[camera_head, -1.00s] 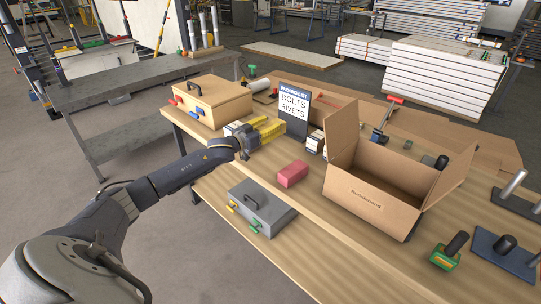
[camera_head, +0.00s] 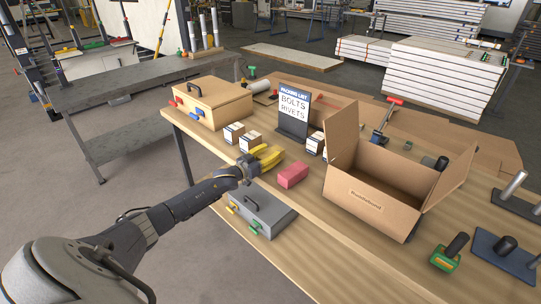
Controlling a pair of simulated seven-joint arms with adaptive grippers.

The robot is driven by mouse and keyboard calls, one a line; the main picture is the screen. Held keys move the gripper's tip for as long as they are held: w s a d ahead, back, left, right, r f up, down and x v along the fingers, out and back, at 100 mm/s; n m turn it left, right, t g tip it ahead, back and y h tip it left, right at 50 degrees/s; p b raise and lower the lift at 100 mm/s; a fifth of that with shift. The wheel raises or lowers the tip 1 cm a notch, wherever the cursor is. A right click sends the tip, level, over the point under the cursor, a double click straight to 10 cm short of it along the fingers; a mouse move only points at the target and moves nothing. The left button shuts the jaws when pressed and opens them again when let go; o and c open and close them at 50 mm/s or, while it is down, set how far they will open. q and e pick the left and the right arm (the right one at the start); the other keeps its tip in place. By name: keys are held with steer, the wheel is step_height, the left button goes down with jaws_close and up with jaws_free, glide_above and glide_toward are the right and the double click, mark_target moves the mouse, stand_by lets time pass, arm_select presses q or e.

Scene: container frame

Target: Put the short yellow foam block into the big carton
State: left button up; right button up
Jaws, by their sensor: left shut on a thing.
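My left gripper (camera_head: 258,160) is over the table's left part, left of the pink-red block, shut on the short yellow foam block (camera_head: 269,157). The gripper's fingers partly hide the block, so its full outline is hard to tell. The big carton (camera_head: 370,197) stands open on the table to the right, its flaps spread and its inside partly visible. The held block is well left of the carton and apart from it. My right gripper is not in view.
A pink-red block (camera_head: 293,174) lies between the gripper and the carton. A grey toolbox (camera_head: 262,212) stands in front, near my left forearm. Small boxes (camera_head: 250,141), a packing-list sign (camera_head: 294,112) and a tan toolbox (camera_head: 213,104) stand behind.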

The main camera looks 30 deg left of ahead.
arm_select(q)
steer(key=shift+f, duration=0.3)
steer(key=shift+f, duration=0.15)
steer(key=o, duration=0.8)
steer(key=v, duration=1.7)
steer(key=shift+s, duration=0.2)
